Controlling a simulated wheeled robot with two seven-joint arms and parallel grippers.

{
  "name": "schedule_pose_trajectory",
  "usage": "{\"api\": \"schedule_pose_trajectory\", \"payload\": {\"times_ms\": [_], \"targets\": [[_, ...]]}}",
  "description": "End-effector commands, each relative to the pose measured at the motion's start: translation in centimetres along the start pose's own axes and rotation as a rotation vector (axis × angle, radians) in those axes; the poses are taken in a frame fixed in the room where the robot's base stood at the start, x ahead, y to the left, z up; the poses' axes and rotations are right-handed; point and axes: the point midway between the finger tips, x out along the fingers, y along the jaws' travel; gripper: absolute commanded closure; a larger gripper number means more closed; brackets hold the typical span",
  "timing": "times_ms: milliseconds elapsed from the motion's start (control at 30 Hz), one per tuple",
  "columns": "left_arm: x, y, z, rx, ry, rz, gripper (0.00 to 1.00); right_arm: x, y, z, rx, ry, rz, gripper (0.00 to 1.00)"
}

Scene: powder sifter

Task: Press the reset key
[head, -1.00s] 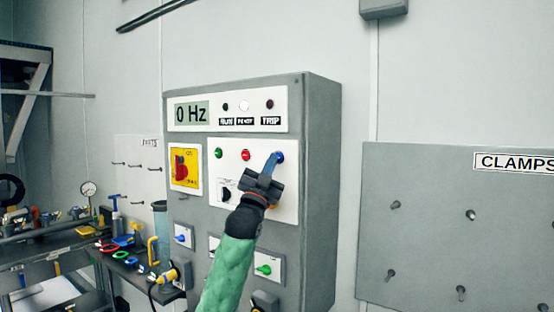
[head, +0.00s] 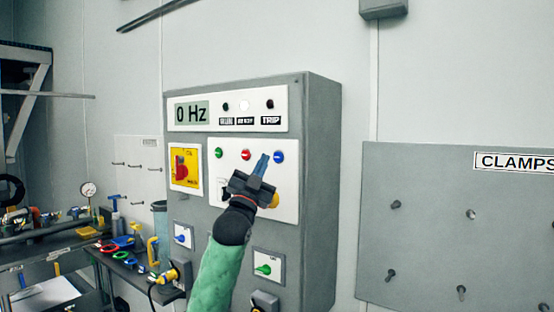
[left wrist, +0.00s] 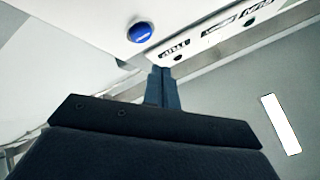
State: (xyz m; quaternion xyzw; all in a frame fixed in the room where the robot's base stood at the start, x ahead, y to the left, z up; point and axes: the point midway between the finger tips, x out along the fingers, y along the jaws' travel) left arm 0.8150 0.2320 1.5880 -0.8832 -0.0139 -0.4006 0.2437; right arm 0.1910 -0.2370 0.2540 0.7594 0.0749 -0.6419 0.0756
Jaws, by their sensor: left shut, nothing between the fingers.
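The blue reset key (head: 279,157) is a round button at the right end of the button row on the grey control cabinet (head: 322,190). It also shows in the left wrist view (left wrist: 140,32), up and left of the fingertips. My left gripper (head: 261,161) is shut and empty. Its blue fingers stand in front of the white button plate, a little left of the blue key and apart from it. In the left wrist view its fingertips (left wrist: 162,72) are together. My right gripper is not in view.
A green button (head: 219,153) and a red button (head: 246,155) sit left of the blue key. The display (head: 191,112) reads 0 Hz and the READY lamp (head: 244,106) is white. A yellow-and-red switch (head: 185,166) is at the left. A tool-laden bench stands further left.

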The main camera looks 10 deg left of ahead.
Motion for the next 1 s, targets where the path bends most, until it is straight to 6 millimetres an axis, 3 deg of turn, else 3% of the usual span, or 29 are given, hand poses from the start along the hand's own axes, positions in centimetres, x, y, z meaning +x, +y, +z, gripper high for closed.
{"api": "schedule_pose_trajectory", "payload": {"times_ms": [300, 1000], "targets": [[-1.6, -1.1, -1.1, 0.002, 0.000, 0.000, 1.00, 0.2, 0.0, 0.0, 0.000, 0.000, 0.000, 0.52], [-1.8, -1.1, -1.0, -0.001, -0.005, 0.003, 1.00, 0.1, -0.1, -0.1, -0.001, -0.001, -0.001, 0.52]]}}
